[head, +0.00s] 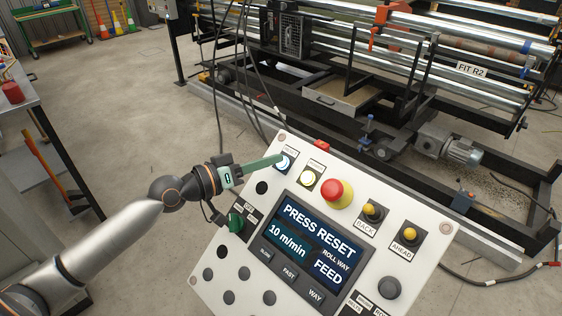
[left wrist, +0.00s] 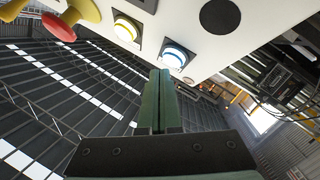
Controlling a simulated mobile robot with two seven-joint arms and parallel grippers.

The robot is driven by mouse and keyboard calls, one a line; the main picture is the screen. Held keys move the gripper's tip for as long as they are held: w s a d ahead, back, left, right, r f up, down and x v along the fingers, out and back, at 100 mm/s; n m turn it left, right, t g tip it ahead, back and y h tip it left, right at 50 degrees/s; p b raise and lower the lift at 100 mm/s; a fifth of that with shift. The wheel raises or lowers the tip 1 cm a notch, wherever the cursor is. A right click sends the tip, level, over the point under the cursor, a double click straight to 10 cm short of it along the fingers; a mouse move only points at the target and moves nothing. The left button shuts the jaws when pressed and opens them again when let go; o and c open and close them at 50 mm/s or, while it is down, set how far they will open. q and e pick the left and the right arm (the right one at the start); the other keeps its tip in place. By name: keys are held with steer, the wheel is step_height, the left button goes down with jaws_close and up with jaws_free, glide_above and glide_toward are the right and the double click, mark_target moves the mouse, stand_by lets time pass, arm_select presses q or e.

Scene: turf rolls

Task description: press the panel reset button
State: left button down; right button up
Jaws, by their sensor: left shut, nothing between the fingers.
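The white control panel (head: 225,285) is tilted in the head view, and its screen (head: 312,240) reads "PRESS RESET". A button lit bluish white (head: 285,163) sits near its top left corner; its small label is too small to read surely. It also shows in the left wrist view (left wrist: 174,57). My left gripper (head: 281,158) is shut and empty, its green fingers pointing at this lit button. In the left wrist view the fingertips (left wrist: 160,72) are just below the button; I cannot tell whether they touch. My right gripper is out of view.
A yellow-lit button (head: 308,180) and a red mushroom button (head: 337,194) sit right of the bluish one. Yellow-topped switches (head: 373,211) are farther right. A green knob (head: 236,222) lies below my gripper. Cables hang behind the panel, before the roller machine (head: 350,90).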

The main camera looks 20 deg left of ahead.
arm_select(q)
steer(key=shift+w+f, duration=0.25)
steer(key=shift+f, duration=0.05)
steer(key=shift+w+d+f+b, duration=0.2)
steer(key=shift+f+b, duration=0.15)
steer(key=shift+b, duration=0.15)
stand_by(0.4)
steer(key=shift+r, duration=0.1)
stand_by(0.4)
steer(key=shift+s+a+r+p, duration=0.25)
steer(key=shift+s+r+p, duration=0.25)
steer(key=shift+r, duration=0.05)
steer(key=s+r+p, duration=0.1)
steer(key=r, duration=0.1)
steer(key=s+a+r+p, duration=0.1)
steer(key=s+r, duration=0.1)
stand_by(0.3)
stand_by(0.8)
